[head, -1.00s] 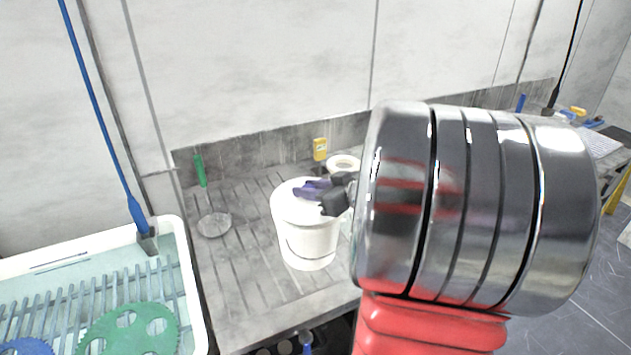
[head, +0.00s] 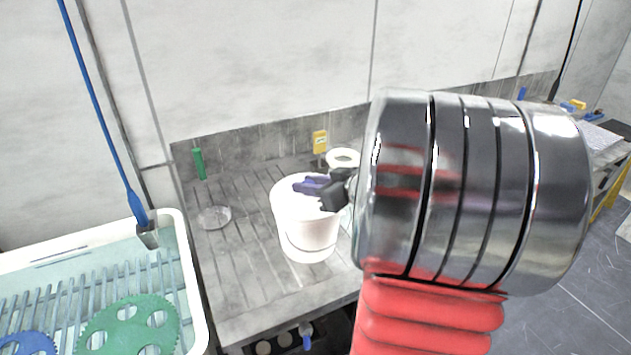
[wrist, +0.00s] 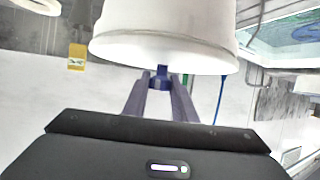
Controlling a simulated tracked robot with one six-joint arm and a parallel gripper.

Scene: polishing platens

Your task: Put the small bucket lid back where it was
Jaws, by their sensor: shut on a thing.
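The white bucket (head: 308,238) stands upright on the grey grooved worktop. Its white lid (head: 284,194) is at the bucket's mouth, and both also show in the wrist view, the bucket (wrist: 165,18) above the lid's rim (wrist: 165,52) in that upturned picture. My gripper (head: 312,185), with purple fingers, is over the lid's top. In the wrist view its fingers (wrist: 160,80) are shut on a small blue knob (wrist: 160,72) at the lid's middle. I cannot tell whether the lid's rim is fully seated all round.
A clear round disc (head: 214,217) and a green-handled tool (head: 199,163) lie left of the bucket. A white ring (head: 343,158) and a yellow box (head: 320,141) stand behind it. A white tub (head: 188,265) with green and blue discs is at left. My arm hides the bench's right side.

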